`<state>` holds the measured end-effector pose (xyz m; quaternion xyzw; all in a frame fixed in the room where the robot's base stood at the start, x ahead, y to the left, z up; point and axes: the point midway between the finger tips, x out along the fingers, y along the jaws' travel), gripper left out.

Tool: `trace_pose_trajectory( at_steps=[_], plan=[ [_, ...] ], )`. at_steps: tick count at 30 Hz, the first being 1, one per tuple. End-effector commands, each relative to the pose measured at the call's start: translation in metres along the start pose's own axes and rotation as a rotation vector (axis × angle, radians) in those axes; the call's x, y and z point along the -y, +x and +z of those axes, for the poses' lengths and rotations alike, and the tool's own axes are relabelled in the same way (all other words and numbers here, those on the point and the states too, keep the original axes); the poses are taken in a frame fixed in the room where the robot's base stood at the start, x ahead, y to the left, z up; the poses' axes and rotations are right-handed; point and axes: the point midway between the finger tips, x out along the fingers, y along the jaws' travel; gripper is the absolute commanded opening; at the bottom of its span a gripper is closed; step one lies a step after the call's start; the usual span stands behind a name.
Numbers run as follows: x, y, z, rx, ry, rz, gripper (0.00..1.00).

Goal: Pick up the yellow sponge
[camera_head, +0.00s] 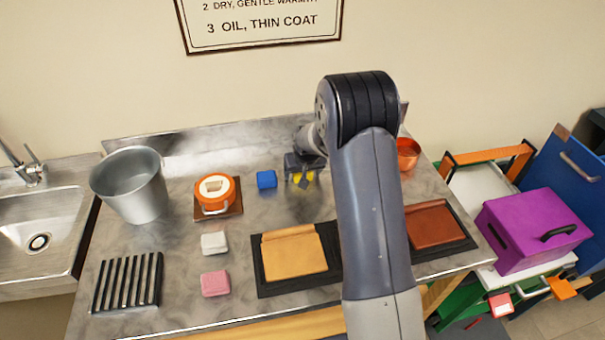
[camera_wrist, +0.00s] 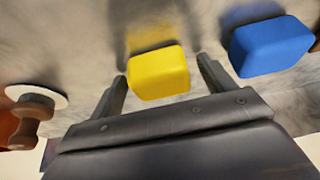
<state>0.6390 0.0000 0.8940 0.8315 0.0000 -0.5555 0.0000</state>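The yellow sponge (camera_wrist: 158,74) lies on the grey metal worktop between the fingers of my gripper (camera_wrist: 161,72) in the wrist view. The fingers are spread on either side of it, with small gaps showing, so the gripper is open. In the head view my gripper (camera_head: 303,181) points down at the back of the worktop, and only small parts of the yellow sponge (camera_head: 309,176) show around the dark fingers. A blue sponge (camera_head: 267,179) lies just left of my gripper; it also shows in the wrist view (camera_wrist: 270,46), to the right of the right finger.
A white block (camera_head: 214,243), pink block (camera_head: 215,284) and slatted rack (camera_head: 127,281) lie in front. Leather pieces lie on dark trays (camera_head: 273,289). A copper bowl (camera_head: 408,153) is right of my arm.

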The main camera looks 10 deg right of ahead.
Motion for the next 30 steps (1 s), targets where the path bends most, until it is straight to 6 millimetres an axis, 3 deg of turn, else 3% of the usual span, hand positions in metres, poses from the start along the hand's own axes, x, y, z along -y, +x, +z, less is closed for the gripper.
trace_pose_trajectory(
  at_steps=[16, 24, 30],
  plan=[
    [0.0, 0.0, 0.0, 0.0, 0.0, 0.0, 0.33],
    [0.0, -0.003, -0.001, -0.002, 0.0, 0.0, 0.32],
    [0.0, -0.027, -0.012, -0.005, 0.0, 0.0, 0.32]
  ],
)
